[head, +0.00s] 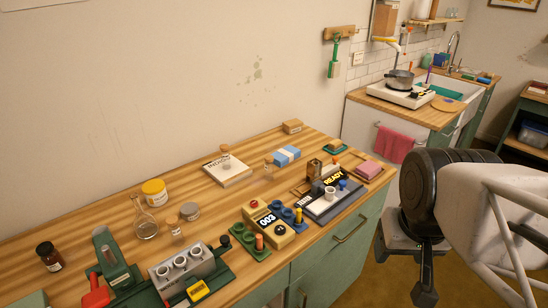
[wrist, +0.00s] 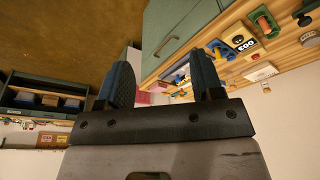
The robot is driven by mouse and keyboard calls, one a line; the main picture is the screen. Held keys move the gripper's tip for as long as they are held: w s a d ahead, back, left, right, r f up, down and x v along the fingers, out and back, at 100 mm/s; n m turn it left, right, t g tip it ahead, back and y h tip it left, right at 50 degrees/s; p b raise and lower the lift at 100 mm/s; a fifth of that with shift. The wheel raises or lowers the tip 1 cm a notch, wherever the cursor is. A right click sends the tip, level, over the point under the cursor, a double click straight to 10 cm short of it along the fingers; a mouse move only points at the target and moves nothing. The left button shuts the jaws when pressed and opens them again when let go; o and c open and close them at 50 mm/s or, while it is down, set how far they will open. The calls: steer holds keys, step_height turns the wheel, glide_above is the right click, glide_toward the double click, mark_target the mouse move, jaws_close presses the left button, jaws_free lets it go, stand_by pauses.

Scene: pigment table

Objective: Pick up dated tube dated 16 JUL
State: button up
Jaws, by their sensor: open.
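No label reading 16 JUL is legible in either view, so I cannot tell which piece is the dated tube. A grey rack (head: 190,275) at the front left of the wooden table holds white round-topped pieces (head: 180,262) that may be tubes. My gripper (head: 424,284) is off the table's right side, over the floor. In the wrist view my gripper (wrist: 162,74) has its two dark fingers apart with nothing between them.
A black tray marked READY (head: 332,205) and a device marked 003 (head: 272,224) stand near the table's front edge. A glass flask (head: 145,225), yellow-lidded jar (head: 154,192) and brown bottle (head: 49,256) stand at the left. Bare wood shows behind the rack.

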steer(key=shift+o, duration=0.4)
steer(key=w+a+f+n+t, duration=0.1)
steer(key=w+n+t, duration=0.15)
steer(key=w, duration=1.35)
steer(key=w+a+f+n+t, duration=0.15)
steer(key=w+t, duration=0.25)
steer(key=w, duration=1.2)
steer(key=w+a+f+n+y, duration=0.6)
steer(key=w+a+f+y, duration=0.4)
steer(key=w+a+f, duration=0.4)
steer(key=w+a, duration=0.2)
steer(key=a, duration=0.2)
steer(key=shift+w+f+y, duration=0.35)
steer(key=shift+w+y, duration=0.05)
steer(key=shift+a+g, duration=0.15)
steer(key=shift+g, duration=0.1)
